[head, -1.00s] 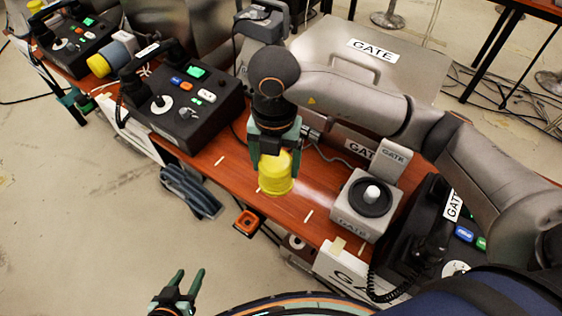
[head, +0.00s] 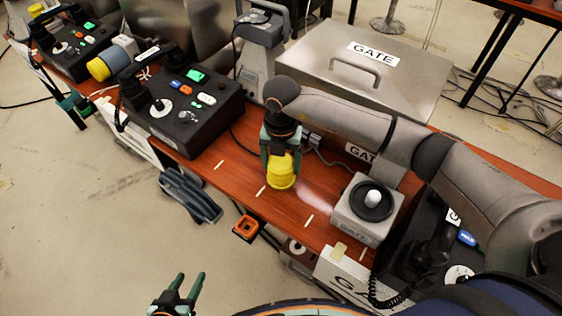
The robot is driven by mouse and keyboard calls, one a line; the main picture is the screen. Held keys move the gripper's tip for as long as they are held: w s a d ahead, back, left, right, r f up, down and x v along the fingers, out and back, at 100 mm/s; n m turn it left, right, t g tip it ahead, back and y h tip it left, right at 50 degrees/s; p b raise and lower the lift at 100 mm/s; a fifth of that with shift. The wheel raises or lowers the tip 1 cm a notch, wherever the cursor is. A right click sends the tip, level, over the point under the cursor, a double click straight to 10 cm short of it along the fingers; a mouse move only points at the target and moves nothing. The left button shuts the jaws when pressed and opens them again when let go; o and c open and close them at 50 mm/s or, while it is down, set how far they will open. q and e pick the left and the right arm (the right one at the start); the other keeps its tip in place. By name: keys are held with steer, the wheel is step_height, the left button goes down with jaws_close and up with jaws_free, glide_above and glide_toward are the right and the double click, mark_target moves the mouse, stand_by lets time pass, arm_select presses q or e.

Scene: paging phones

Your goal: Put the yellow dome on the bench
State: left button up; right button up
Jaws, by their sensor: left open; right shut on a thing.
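The yellow dome (head: 282,174) is between the fingers of my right gripper (head: 282,156), which is shut on it. The dome is over the bare middle of the wooden bench (head: 235,172). Its lower edge looks at or very close to the bench top; I cannot tell whether it touches. The gripper covers the dome's upper part. My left gripper (head: 181,287) is open and empty at the bottom of the view, over the floor and apart from the bench.
A black console (head: 185,112) with coloured buttons stands left of the dome. A grey box with a round black top (head: 367,209) stands right of it. A metal GATE case (head: 365,70) lies behind. Bare bench with white marks lies around the dome.

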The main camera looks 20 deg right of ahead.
mark_target(281, 161)
steer(key=o, duration=1.2)
steer(key=shift+f, duration=0.1)
steer(key=shift+o, duration=0.2)
step_height(281, 161, up, 12)
steer(key=shift+p, duration=0.3)
